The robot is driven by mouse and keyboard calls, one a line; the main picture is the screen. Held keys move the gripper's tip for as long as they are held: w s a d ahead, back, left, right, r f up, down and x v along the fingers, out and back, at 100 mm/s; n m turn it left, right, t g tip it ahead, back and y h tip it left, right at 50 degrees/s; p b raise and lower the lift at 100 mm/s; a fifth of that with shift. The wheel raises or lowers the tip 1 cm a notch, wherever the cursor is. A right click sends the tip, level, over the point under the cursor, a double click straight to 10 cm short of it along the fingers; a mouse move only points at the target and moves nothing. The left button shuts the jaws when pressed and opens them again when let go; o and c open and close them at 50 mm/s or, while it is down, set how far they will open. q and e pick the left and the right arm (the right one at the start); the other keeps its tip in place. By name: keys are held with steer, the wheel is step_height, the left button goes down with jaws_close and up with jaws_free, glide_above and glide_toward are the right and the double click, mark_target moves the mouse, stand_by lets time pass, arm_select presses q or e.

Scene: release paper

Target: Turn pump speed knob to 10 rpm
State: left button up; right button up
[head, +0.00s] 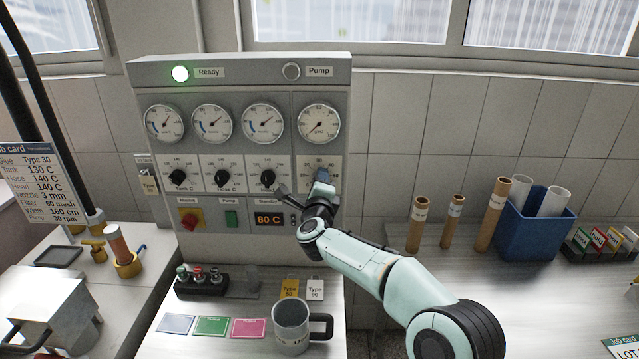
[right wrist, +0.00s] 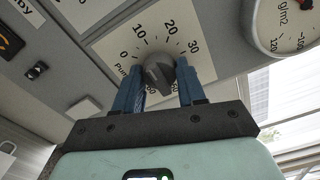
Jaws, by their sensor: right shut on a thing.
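The pump speed knob (right wrist: 158,72) is a grey knob on a white dial plate (right wrist: 122,45) marked 0, 10, 20 and 30. My right gripper (right wrist: 160,80) is shut on the knob, with one blue finger on each side of it. I cannot tell exactly which mark the knob points to. My left gripper is not in view.
Several black knobs (head: 222,178) sit left of my right gripper. A grey mug (head: 290,325) stands below. Brown tubes (head: 417,222) and a blue bin (head: 535,228) are at right.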

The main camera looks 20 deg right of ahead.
steer(key=shift+r, duration=0.1)
steer(key=o, duration=1.1)
steer(key=shift+c, duration=0.2)
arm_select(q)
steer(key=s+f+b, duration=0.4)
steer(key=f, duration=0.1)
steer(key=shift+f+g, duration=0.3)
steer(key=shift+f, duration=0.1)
arm_select(e)
steer(key=v, duration=1.3)
steer(key=shift+s, duration=0.2)
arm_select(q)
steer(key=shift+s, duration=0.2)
